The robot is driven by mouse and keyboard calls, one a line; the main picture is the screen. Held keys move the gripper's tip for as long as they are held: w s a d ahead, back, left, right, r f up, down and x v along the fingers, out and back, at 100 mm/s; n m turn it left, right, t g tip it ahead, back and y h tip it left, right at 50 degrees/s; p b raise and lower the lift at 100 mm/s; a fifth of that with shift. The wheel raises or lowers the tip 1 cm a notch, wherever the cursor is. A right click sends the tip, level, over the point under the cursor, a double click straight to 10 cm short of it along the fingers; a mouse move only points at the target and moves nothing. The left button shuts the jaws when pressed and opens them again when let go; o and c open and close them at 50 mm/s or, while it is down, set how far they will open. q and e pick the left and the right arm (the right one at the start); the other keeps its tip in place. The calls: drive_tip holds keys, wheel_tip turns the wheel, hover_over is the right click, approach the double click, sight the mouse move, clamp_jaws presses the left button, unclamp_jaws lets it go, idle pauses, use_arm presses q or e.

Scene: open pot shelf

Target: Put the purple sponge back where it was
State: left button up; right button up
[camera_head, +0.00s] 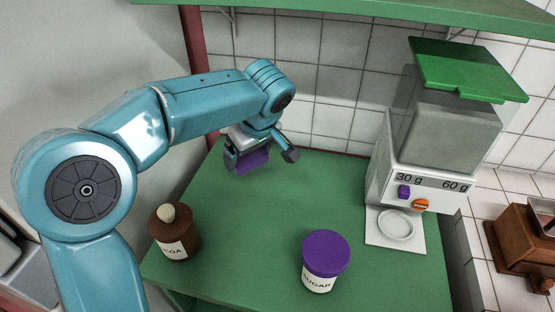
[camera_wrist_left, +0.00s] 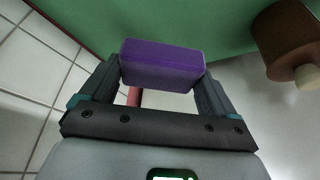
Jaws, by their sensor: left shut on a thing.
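The purple sponge (camera_wrist_left: 160,68) is a rectangular block held between the two fingers of my left gripper (camera_wrist_left: 155,80) in the left wrist view. In the head view, my left gripper (camera_head: 258,153) is shut on the sponge (camera_head: 254,161) over the back left part of the green shelf (camera_head: 230,270). The sponge seems to be above the surface; the exact gap is hard to tell. My right gripper is not in view.
A brown cocoa jar (camera_head: 174,235) stands at the front left, and a purple-lidded sugar jar (camera_head: 323,262) at the front. A dispenser (camera_head: 430,150) with a green lid stands at the right. A brown grinder (camera_head: 525,235) is further right. The shelf's middle is clear.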

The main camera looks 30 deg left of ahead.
use_arm(q)
drive_tip(key=w+r+m+t+h+p, duration=0.1)
drive_tip(key=w+r+m+t+p, duration=0.15)
drive_tip(key=w+m, duration=0.7)
drive_tip(key=n+p, duration=0.2)
drive_tip(key=n, duration=0.2)
hover_over(278, 159)
drive_tip(key=s, duration=0.1)
drive_tip(key=shift+g, duration=0.45)
drive_tip(key=f, duration=1)
drive_tip(key=shift+s+d+f, duration=0.1)
drive_tip(key=shift+d, duration=0.3)
wheel_tip(278, 159, down, 4)
drive_tip(key=shift+f+p, duration=0.25)
drive_tip(key=shift+p, duration=0.1)
drive_tip(key=shift+f, duration=0.1)
drive_tip(key=shift+b, duration=0.3)
drive_tip(key=o, duration=0.7)
drive_tip(key=shift+f, duration=0.1)
